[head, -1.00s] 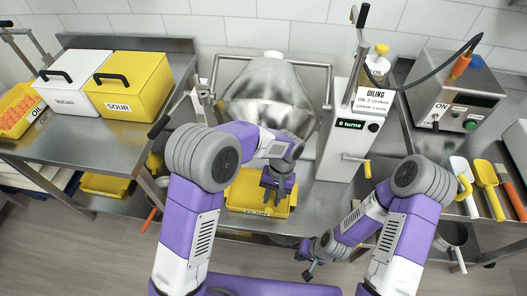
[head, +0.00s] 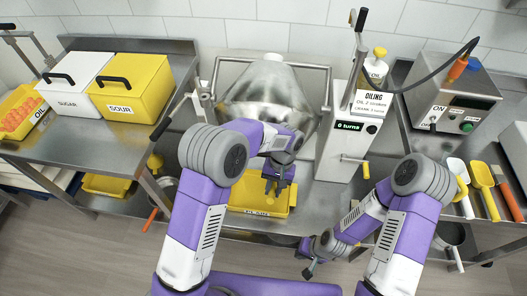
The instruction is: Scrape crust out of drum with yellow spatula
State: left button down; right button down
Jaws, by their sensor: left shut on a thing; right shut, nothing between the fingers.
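The steel drum (head: 268,95) stands on the middle bench, its rounded body tilted in a frame. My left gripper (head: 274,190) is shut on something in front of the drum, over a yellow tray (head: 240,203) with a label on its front. What it holds is hidden or blends with the yellow tray, so I cannot tell what it is. A yellow spatula-like tool (head: 482,176) lies on the right bench among other tools. My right gripper (head: 309,269) is shut and empty, low in front of the bench. The crust and the drum's inside are not visible.
A white SUGAR box (head: 72,85) and a yellow SOUR box (head: 128,90) stand on the left bench. An oiling post (head: 338,150) with a crank and a "0 turns" display stands right of the drum. A control box (head: 455,105) is at the far right.

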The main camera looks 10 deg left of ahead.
aim_at(273, 199)
pick_arm(q)
jog(key=shift+w, duration=0.6)
jog(key=shift+s+a, duration=0.1)
jog(key=shift+s, duration=3.05)
jog(key=shift+w+p, duration=0.8)
jog(key=shift+w, duration=2.4)
jog(key=shift+s, duration=3.25)
jog(key=shift+w+p, duration=0.5)
jog(key=shift+w, duration=2.7)
jog(key=shift+s, duration=3.2)
jog(key=shift+w+p, duration=0.35)
jog(key=shift+w, duration=2.9)
jog(key=shift+s, duration=3.25)
jog(key=shift+w+p, duration=0.3)
jog(key=shift+w, duration=2.9)
jog(key=shift+s, duration=3.2)
jog(key=shift+w, duration=1.6)
